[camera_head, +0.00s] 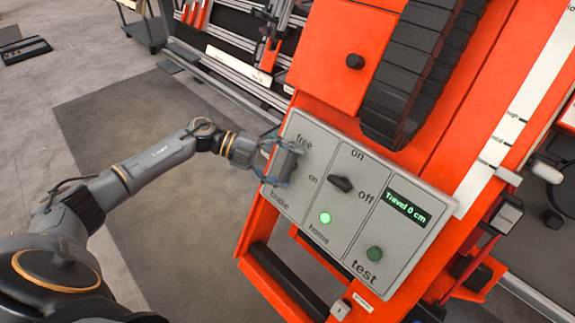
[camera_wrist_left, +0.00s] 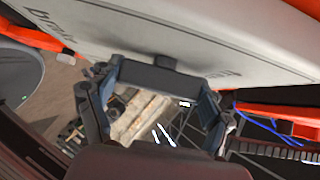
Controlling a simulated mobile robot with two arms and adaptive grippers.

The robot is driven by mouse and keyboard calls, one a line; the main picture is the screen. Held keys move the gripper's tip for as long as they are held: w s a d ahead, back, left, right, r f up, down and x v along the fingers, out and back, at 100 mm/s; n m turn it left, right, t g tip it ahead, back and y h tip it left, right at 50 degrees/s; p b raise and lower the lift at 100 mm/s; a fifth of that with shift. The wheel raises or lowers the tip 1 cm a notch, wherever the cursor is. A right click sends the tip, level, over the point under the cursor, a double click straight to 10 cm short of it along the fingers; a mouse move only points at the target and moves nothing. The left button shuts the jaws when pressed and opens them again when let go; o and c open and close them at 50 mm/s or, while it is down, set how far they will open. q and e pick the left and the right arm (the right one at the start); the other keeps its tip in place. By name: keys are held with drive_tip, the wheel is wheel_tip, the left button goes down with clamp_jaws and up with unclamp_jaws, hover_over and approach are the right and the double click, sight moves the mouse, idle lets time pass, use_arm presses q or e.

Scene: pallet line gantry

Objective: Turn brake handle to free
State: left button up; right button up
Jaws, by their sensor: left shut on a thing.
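The brake handle is a dark bar on a short stem, and it shows in the left wrist view (camera_wrist_left: 165,77) against the pale panel. My left gripper (camera_head: 278,163) is at the brake section of the grey control panel (camera_head: 349,239), between the words "free" and "brake". In the left wrist view its fingers (camera_wrist_left: 162,84) lie at the two ends of the bar, shut on it. In the head view the gripper covers much of the handle, so its exact angle is hard to tell. My right gripper is not in view.
The panel also has a black on/off knob (camera_head: 341,184), a lit green home lamp (camera_head: 325,218), a dark green test button (camera_head: 375,254) and a display (camera_head: 405,208) reading "Travel 0 cm". A black cable chain (camera_head: 415,75) runs above on the orange gantry.

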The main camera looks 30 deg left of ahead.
use_arm(q)
drive_tip(key=o, duration=1.1)
drive_tip(key=shift+a, duration=0.1)
drive_tip(key=v, duration=1.1)
drive_tip(key=shift+s+a+r, duration=0.15)
drive_tip(key=shift+a, duration=0.2)
